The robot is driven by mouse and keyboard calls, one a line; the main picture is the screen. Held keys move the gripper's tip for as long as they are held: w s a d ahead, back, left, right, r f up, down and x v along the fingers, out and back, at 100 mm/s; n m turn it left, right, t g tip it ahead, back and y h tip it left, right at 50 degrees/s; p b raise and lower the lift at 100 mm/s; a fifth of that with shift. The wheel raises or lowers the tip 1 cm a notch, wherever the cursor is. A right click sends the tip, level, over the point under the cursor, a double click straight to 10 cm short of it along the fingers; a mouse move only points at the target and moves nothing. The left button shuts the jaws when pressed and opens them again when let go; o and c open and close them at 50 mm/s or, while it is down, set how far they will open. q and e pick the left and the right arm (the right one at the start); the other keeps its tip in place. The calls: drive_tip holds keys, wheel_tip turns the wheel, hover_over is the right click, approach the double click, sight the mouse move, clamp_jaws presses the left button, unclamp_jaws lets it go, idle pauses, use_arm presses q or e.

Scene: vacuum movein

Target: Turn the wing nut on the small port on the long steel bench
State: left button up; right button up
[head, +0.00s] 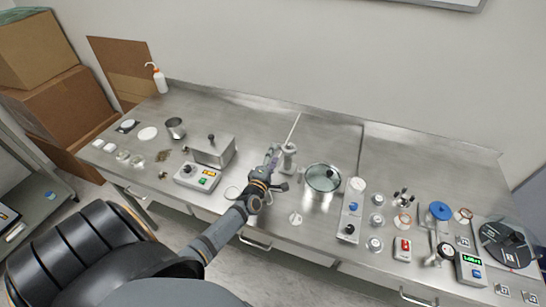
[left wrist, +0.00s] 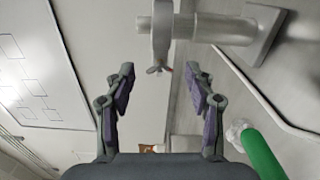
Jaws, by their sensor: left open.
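The small port (head: 289,149) is a grey metal fitting standing on the long steel bench (head: 262,115), left of a glass-lidded pot. In the left wrist view the port's horizontal tube (left wrist: 222,28) carries a clamp ring (left wrist: 162,28) with a small wing nut (left wrist: 158,70) at its lower end. My left gripper (head: 274,160) is at the port in the head view. In the left wrist view the left gripper (left wrist: 160,72) is open, with one finger on each side of the wing nut. No contact shows; depth is hard to tell. My right gripper is not in view.
The glass-lidded pot (head: 322,178) stands close right of the gripper. A metal box (head: 211,150) and a control box with buttons (head: 198,176) stand left. A green rod-like thing (left wrist: 262,148) shows at lower right in the wrist view. Bench behind the port is mostly clear.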

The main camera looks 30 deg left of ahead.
use_arm(q)
drive_tip(key=v, duration=1.2)
drive_tip(key=shift+r, duration=0.1)
